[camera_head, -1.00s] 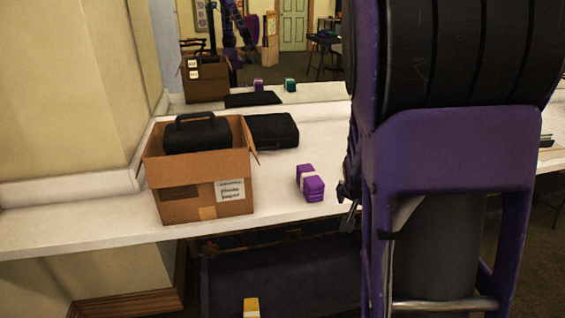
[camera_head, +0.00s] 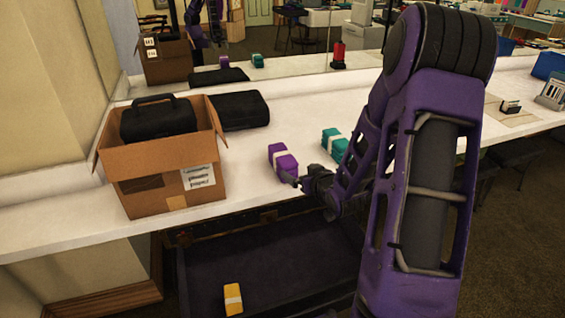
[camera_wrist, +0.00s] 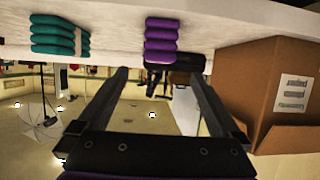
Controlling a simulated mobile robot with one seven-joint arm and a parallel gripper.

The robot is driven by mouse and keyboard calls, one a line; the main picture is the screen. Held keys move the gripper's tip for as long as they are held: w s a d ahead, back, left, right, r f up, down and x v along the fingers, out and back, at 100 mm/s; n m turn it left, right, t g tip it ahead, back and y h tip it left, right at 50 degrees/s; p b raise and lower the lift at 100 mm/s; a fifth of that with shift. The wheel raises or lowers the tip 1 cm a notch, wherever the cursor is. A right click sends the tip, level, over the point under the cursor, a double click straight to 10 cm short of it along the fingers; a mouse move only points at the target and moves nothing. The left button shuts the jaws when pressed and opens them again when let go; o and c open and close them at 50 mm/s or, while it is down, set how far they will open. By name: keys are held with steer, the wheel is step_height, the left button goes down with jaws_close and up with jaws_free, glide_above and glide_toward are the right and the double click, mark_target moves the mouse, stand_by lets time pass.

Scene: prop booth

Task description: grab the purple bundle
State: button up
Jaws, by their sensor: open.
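The purple bundle (camera_head: 283,160), with a pale band around it, lies on the white counter (camera_head: 250,187). My gripper (camera_head: 298,182) is at the counter's front edge, just in front of the bundle's near right end. In the wrist view, which is upside down, the purple bundle (camera_wrist: 161,41) lies ahead, in line with the gap between the two spread fingers (camera_wrist: 160,74). My gripper is open and empty. I cannot tell how far the fingertips are from the bundle.
A teal bundle (camera_head: 333,146) lies right of the purple one. An open cardboard box (camera_head: 150,190) holding a black case (camera_head: 158,120) stands left. Another black case (camera_head: 243,110) lies behind. A yellow bundle (camera_head: 233,299) lies below in a dark bin. A mirror backs the counter.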

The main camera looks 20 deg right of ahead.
mark_target(283, 160)
steer(key=b+x, duration=0.1)
steer(key=x, duration=1.4)
steer(key=shift+w, duration=0.1)
steer(key=c, duration=1.6)
